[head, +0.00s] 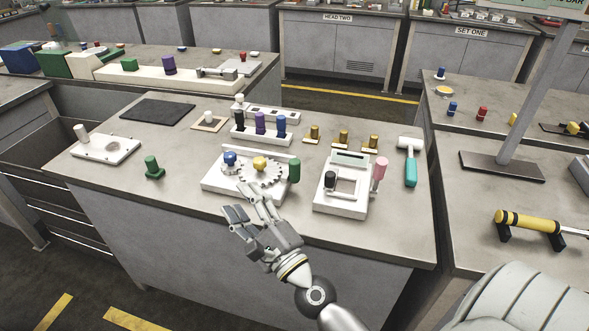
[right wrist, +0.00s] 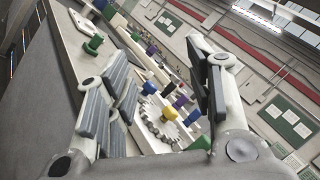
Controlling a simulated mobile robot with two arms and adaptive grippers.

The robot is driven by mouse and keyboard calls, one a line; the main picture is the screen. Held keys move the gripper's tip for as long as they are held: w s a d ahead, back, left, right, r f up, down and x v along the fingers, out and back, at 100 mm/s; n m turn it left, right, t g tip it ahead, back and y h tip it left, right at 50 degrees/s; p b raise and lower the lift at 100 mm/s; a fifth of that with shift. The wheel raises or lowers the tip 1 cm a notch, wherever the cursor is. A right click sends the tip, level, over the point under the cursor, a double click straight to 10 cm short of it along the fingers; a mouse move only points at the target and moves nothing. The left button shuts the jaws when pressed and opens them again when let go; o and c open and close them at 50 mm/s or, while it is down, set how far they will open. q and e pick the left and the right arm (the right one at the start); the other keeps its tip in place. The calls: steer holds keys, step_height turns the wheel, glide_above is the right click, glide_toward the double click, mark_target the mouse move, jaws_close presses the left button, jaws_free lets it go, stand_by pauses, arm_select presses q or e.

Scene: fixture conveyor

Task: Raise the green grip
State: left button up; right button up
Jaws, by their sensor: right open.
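The green grip (head: 294,170) is a dark green upright cylinder at the right side of a white fixture (head: 216,185) with gears. On that fixture are also a blue knob (head: 230,158), a yellow knob (head: 260,163) and a grey toothed wheel (head: 262,176). In the right wrist view the green grip (right wrist: 193,117) is partly hidden behind my finger. My right gripper (head: 250,207) is open and empty in front of the gear fixture, left of the grip and apart from it; its spread fingers show in the right wrist view (right wrist: 157,62). My left gripper is not in view.
A separate green knob (head: 153,167) stands on the table to the left. A white fixture with a pink grip (head: 379,168) and a teal-handled mallet (head: 411,170) are to the right. Several coloured pegs stand behind. The front table strip is clear.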

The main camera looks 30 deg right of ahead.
steer(key=w+d+f+m+h, duration=0.2)
steer(key=d+m+h, duration=0.5)
steer(key=m, duration=0.3)
steer(key=m+g+h, duration=0.5)
steer(key=m, duration=0.3)
glide_toward(295, 173)
steer(key=shift+w+d+r, duration=0.15)
steer(key=shift+w+r, duration=0.25)
steer(key=shift+w+d+f+m+g, duration=0.1)
steer(key=shift+w+d+m+g, duration=0.1)
steer(key=shift+m+g, duration=0.15)
steer(key=shift+y, duration=0.3)
steer(key=p+x, duration=0.1)
steer(key=x, duration=0.9)
steer(key=shift+w+d, duration=0.1)
jaws_close()
